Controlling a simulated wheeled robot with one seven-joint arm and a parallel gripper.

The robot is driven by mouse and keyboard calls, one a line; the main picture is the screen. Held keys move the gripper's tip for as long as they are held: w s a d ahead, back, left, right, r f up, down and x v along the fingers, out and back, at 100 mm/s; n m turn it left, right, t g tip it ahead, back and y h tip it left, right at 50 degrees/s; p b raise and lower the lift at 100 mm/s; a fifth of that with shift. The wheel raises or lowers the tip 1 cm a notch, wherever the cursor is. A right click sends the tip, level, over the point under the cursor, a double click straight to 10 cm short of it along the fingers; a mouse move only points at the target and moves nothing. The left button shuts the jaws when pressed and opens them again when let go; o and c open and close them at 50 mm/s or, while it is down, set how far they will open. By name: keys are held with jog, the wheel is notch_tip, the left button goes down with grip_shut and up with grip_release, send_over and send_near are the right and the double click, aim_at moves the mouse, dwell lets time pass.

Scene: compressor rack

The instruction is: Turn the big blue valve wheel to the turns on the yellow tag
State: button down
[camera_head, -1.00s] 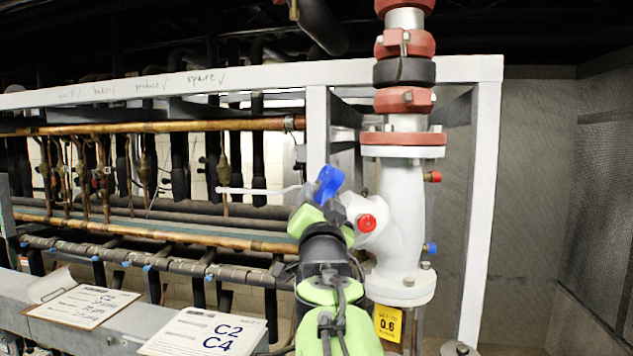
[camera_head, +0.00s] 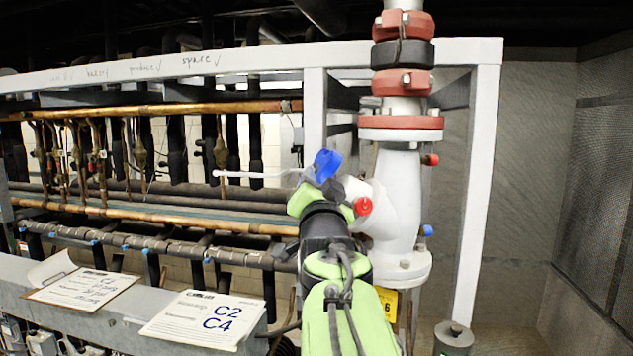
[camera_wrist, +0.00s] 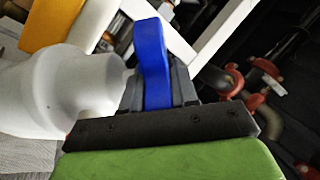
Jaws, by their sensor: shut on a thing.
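The blue valve wheel (camera_head: 325,165) sits at the end of a side branch on the white valve body (camera_head: 397,215). In the wrist view the wheel (camera_wrist: 152,62) is seen edge-on, between the jaws of my gripper (camera_wrist: 160,95). My gripper (camera_head: 322,183) is shut on the wheel; my green and black arm hides part of it in the head view. The yellow tag (camera_head: 388,299) hangs below the valve's lower flange and is mostly hidden by my arm; only a "6" shows. The yellow tag also shows in the wrist view (camera_wrist: 48,22).
A red cap (camera_head: 363,206) is close right of my gripper. A white rack frame (camera_head: 314,110) stands behind it. Copper pipes (camera_head: 150,215) run to the left. Paper sheets (camera_head: 205,318) lie on the front ledge. A dark cylinder (camera_head: 453,338) stands lower right.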

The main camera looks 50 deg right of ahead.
jog(key=n+y+p, duration=0.1)
jog(key=y, duration=0.1)
jog(key=n+y+p, duration=0.1)
jog(key=y+p, duration=0.1)
jog(key=shift+s+r+y, duration=0.15)
jog(key=shift+r+y, duration=0.2)
jog(key=shift+y, duration=0.05)
jog(key=shift+s+d+n+y, duration=0.15)
jog(key=shift+n+y, duration=0.75)
jog(key=shift+y, duration=0.7)
jog(key=shift+g+y, duration=0.3)
jog(key=c, duration=1)
grip_release()
jog(key=shift+o, duration=0.2)
jog(key=v, duration=1.5)
jog(key=shift+s, duration=0.25)
